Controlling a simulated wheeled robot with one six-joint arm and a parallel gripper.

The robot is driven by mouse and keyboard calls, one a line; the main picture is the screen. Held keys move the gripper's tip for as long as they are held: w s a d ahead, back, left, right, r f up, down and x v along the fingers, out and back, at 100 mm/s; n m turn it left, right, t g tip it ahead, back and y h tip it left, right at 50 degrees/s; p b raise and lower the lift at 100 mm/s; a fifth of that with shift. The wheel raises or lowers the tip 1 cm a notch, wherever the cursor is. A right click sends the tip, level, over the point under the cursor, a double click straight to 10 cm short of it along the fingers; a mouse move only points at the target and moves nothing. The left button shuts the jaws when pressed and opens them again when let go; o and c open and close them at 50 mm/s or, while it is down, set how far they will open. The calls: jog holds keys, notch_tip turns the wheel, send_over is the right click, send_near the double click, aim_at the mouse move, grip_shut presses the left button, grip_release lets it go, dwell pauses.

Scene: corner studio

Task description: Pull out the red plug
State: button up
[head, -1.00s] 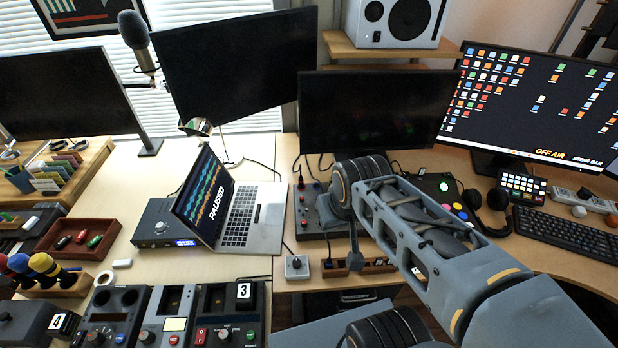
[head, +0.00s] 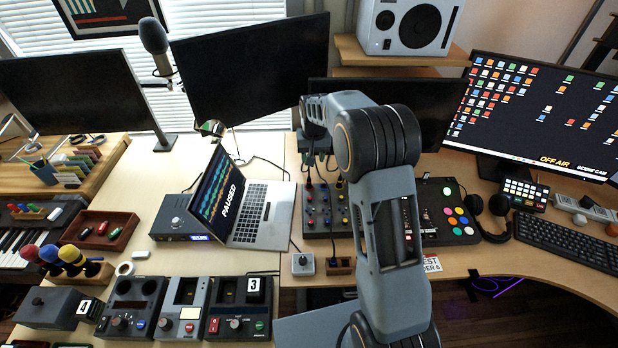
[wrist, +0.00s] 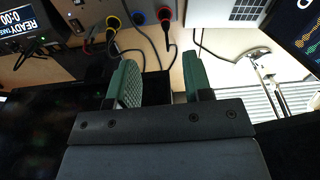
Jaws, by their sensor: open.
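The red plug (wrist: 165,15) sits in the front of a grey-and-brown box at the top of the wrist view, with a dark cable hanging from it. A blue plug (wrist: 139,18) and a yellow-ringed plug (wrist: 112,21) sit beside it in the same row. My gripper (wrist: 160,66) is open, its two green-padded fingers apart with nothing between them. The red plug appears beyond the fingertips, roughly in line with the gap, and is not touched. In the head view my arm covers the gripper's surroundings, and I cannot make out the red plug there.
A laptop (head: 264,213) is left of my arm. A control box with knobs (head: 322,212) and a pad with coloured buttons (head: 447,212) flank my arm on the desk. Dark monitors (head: 250,70) stand behind. Loose cables (wrist: 150,45) cross in front of the gripper.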

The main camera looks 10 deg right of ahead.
jog(key=g+p, duration=0.1)
jog(key=p, duration=0.1)
send_over(309, 180)
jog(key=shift+m, duration=0.3)
jog(key=f, duration=0.9)
jog(key=shift+w+f, duration=0.25)
jog(key=shift+w, duration=0.1)
jog(key=shift+f+b, duration=0.1)
jog(key=shift+b, duration=0.2)
notch_tip(309, 180, down, 8)
jog(key=b, duration=0.4)
jog(key=shift+r, duration=0.25)
jog(key=shift+f+b, duration=0.65)
jog(key=shift+b, duration=0.15)
jog(key=shift+b, duration=0.4)
jog(key=shift+c, duration=0.4)
grip_shut()
